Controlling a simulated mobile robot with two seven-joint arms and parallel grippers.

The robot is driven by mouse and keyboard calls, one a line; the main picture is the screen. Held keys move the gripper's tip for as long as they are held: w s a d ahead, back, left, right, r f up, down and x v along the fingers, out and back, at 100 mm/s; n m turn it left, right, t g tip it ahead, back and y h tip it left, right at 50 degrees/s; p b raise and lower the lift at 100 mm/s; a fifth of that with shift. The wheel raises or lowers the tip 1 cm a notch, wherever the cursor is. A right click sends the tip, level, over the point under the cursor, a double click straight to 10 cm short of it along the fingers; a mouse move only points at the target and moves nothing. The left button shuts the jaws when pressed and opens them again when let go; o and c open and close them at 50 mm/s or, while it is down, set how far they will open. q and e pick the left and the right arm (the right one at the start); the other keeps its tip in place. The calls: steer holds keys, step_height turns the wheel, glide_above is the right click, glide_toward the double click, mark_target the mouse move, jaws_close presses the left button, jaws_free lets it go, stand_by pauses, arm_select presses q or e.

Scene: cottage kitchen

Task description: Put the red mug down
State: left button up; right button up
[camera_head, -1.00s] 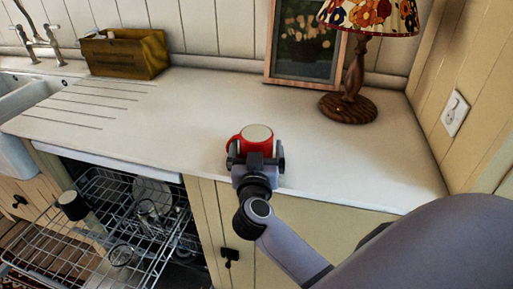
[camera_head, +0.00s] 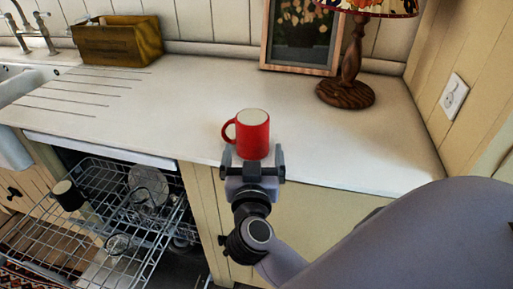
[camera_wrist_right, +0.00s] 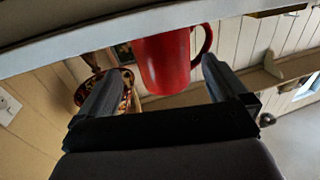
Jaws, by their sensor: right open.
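The red mug (camera_head: 253,135) stands upright on the pale countertop (camera_head: 200,115), near its front edge, with its handle to the left. My right gripper (camera_head: 252,160) is open and empty just in front of the mug, at the counter's edge. In the right wrist view the mug (camera_wrist_right: 163,62) appears upside down beyond the two spread fingers of the right gripper (camera_wrist_right: 158,85), clear of them. My left gripper is not in view.
An open dishwasher rack (camera_head: 120,215) with glasses is below the counter at left. A wooden box (camera_head: 118,40), a picture frame (camera_head: 303,35) and a lamp (camera_head: 347,90) stand at the back. The counter around the mug is clear.

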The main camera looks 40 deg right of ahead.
steer(key=shift+s+a+r+t, duration=0.3)
steer(key=shift+r+t, duration=0.1)
steer(key=shift+t, duration=0.5)
steer(key=s+a+f+n+t+y, duration=0.1)
steer(key=s+a+f+n+y, duration=0.4)
steer(key=a+f+n+y, duration=0.65)
steer(key=s+d+f+m+g, duration=0.1)
steer(key=s+d+f+g, duration=0.1)
steer(key=f, duration=0.5)
steer(key=s+d+f+m+g+y, duration=0.1)
steer(key=s+d+f+g, duration=0.2)
steer(key=s+f+g, duration=0.2)
step_height(320, 180, down, 3)
steer(key=shift+s+d+f, duration=0.1)
steer(key=shift+s+d, duration=0.1)
steer(key=shift+s, duration=0.8)
steer(key=shift+r+p, duration=0.8)
steer(key=shift+r, duration=0.05)
